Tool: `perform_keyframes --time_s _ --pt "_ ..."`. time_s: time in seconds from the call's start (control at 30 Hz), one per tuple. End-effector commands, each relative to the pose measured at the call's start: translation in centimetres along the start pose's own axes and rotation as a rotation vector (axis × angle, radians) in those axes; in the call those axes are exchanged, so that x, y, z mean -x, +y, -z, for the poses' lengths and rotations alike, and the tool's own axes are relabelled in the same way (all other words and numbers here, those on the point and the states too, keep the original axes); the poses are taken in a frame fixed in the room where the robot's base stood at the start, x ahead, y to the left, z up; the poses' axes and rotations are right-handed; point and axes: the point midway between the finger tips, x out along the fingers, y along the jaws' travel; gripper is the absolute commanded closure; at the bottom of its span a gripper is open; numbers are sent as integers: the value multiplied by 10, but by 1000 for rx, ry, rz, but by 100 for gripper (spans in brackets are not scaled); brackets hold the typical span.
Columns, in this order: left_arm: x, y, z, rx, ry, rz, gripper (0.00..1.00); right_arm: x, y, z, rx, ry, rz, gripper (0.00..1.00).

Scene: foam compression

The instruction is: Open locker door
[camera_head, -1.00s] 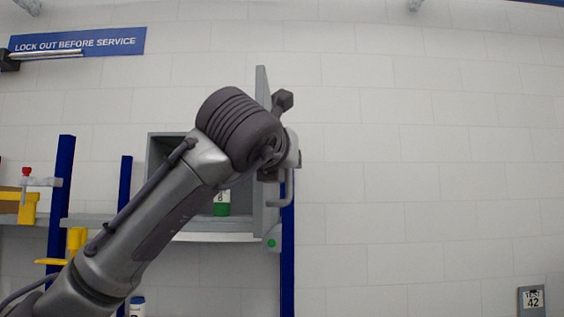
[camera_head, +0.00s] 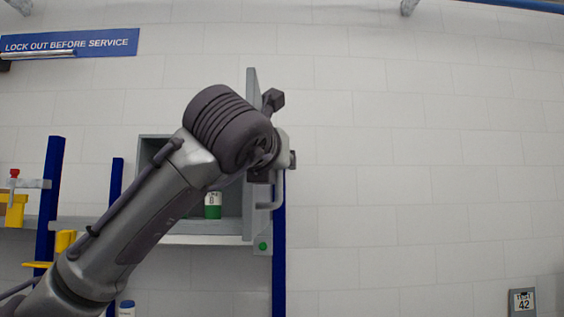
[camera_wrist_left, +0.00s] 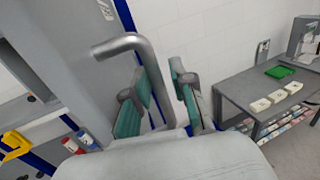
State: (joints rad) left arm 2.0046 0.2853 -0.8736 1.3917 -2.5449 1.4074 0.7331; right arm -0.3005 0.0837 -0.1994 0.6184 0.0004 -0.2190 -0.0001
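A green-labelled bottle (camera_head: 212,206) shows inside. The door's bar handle (camera_head: 277,192) sticks out to the right; it also shows in the left wrist view (camera_wrist_left: 122,44). My left gripper (camera_head: 264,170) is at the handle, largely hidden behind my wrist. In the left wrist view, its green-padded fingers (camera_wrist_left: 161,88) stand apart on either side of the handle's upright part, with a gap towards the right finger. My right gripper is not in view.
Blue posts (camera_head: 48,195) and yellow clamps (camera_head: 15,208) are left of the locker. The wall to the right is bare down to a small sign marked 42 (camera_head: 523,301). A grey table (camera_wrist_left: 240,88) with white blocks and a green tray (camera_wrist_left: 279,71) stands at right.

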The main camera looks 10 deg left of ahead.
Motion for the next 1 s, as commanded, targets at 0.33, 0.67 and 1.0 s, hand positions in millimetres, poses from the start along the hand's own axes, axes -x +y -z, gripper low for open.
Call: perform_keyframes --time_s 0.33,0.67,1.0 --pt "72 -2 -1 -2 -6 4 76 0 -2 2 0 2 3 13" --pt "106 -2 -1 -1 -3 3 76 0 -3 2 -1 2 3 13" --pt "107 -2 0 -1 -2 3 76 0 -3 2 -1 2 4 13"
